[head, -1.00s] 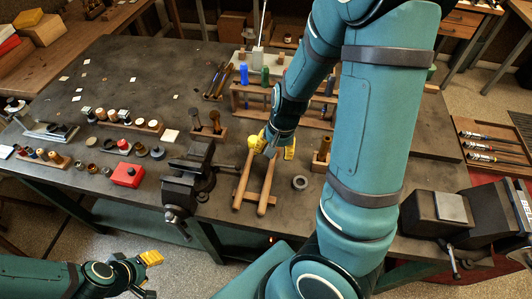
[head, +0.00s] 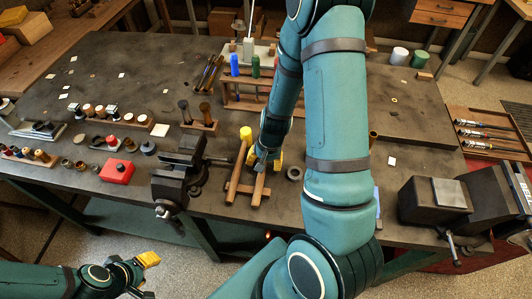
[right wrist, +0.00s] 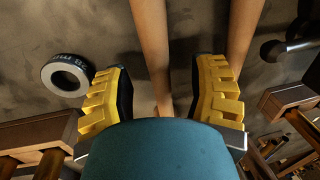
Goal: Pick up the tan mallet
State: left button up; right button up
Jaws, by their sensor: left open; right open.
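Two mallets lie side by side on a small wooden rest at the bench's front. The left one has a yellow head (head: 246,133) and a wooden handle (head: 237,172). The right one shows a tan wooden handle (head: 259,189); its head is hidden behind my right gripper, so its colour cannot be told. My right gripper (head: 265,160) is open over this right handle. In the right wrist view the same handle (right wrist: 151,40) runs between the open yellow fingers, and the other handle (right wrist: 242,30) passes near the right finger. My left gripper (head: 147,276) is open and empty, low at the left.
A dark vise (head: 180,172) stands left of the mallets, and a dark ring (head: 294,173) lies to their right. A wooden rack (head: 243,95) with blue and green handles is behind. A red box (head: 117,172) sits at the front left. The bench's left middle is mostly clear.

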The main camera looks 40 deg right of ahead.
jog(key=shift+a+f, duration=0.1)
jog(key=shift+f, duration=0.5)
grip_shut()
jog(key=shift+r, duration=0.1)
